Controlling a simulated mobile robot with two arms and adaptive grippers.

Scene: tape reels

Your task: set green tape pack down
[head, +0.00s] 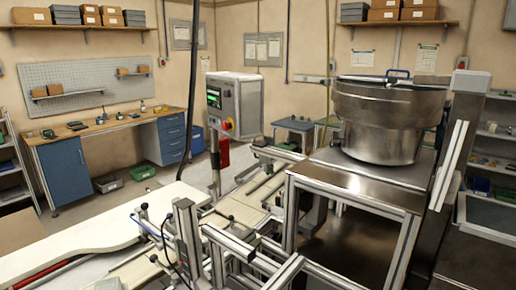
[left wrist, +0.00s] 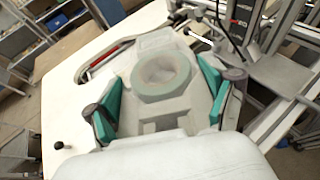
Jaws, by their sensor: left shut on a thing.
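In the left wrist view, my left gripper (left wrist: 162,68) has one teal-padded finger on each side of a pale green, ring-shaped tape pack (left wrist: 148,92). It is shut on this pack, whose open centre faces the camera. The exact contact of the pads on its rim is hard to make out. A white worktop (left wrist: 60,96) lies beyond and below the gripper. The head view shows neither gripper and no tape pack that I can make out. My right gripper is in neither view.
In the head view, a pale worktop (head: 95,235) lies at lower left, beside metal rails and posts (head: 188,235). A steel bowl (head: 385,120) stands on a framed stand at right. A control box (head: 236,105) rises at centre. A workbench (head: 110,125) is at the back left.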

